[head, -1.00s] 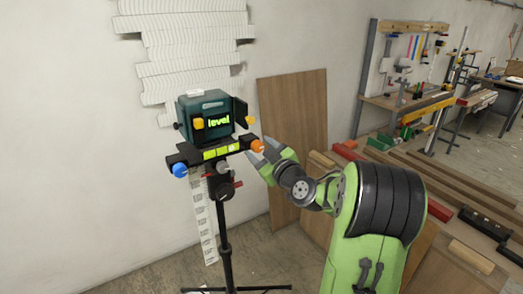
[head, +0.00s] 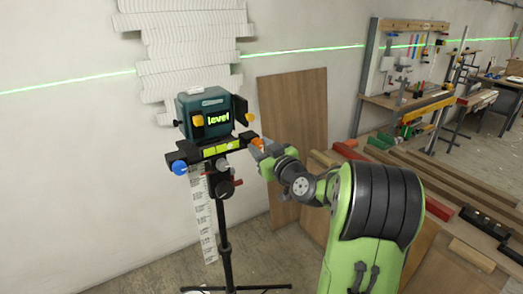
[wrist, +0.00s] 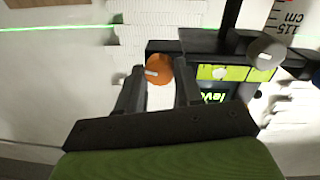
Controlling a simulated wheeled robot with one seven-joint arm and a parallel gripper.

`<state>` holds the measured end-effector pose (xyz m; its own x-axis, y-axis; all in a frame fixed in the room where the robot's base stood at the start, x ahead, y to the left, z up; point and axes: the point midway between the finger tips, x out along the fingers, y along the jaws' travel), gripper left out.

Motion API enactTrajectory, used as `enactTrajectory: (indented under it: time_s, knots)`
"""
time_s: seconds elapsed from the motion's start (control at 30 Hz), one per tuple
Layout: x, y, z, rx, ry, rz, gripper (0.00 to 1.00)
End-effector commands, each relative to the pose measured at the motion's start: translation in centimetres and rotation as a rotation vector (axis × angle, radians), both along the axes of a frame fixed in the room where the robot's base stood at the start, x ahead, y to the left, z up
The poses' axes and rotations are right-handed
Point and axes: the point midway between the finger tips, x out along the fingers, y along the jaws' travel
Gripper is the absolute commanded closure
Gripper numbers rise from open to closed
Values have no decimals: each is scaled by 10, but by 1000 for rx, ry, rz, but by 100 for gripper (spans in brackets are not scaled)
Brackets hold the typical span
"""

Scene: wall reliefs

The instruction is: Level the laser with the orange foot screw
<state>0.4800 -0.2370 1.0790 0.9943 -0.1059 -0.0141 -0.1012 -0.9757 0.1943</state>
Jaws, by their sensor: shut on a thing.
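The teal laser (head: 205,106) stands on a black tripod (head: 224,235), its green display reading "level". A yellow-green strip (head: 221,148) runs along the front of its base; in the wrist view it has a pale round spot (wrist: 219,73). The orange foot screw (head: 257,143) is at the base's right end, a blue one (head: 180,168) at the left and a grey one (head: 222,164) between. My gripper (head: 262,150) is shut on the orange screw, which also shows between the fingers in the wrist view (wrist: 158,69). A green laser line (head: 70,82) crosses the wall, rising to the right.
A measuring strip (head: 205,225) hangs behind the tripod. White layered panels (head: 185,30) are on the wall above the laser. A wooden board (head: 292,110) leans on the wall at its right. Shelves with tools (head: 405,95) and stacked planks (head: 440,180) stand further right.

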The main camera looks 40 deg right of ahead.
Motion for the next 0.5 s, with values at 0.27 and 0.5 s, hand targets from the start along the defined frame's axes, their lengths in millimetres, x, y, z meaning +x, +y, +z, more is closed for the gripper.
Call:
enactTrajectory:
  time_s: [0.27,0.5]
  knots:
    - [0,0,0,260,-15,1,95]
    - [0,-1,1,488,-28,0,95]
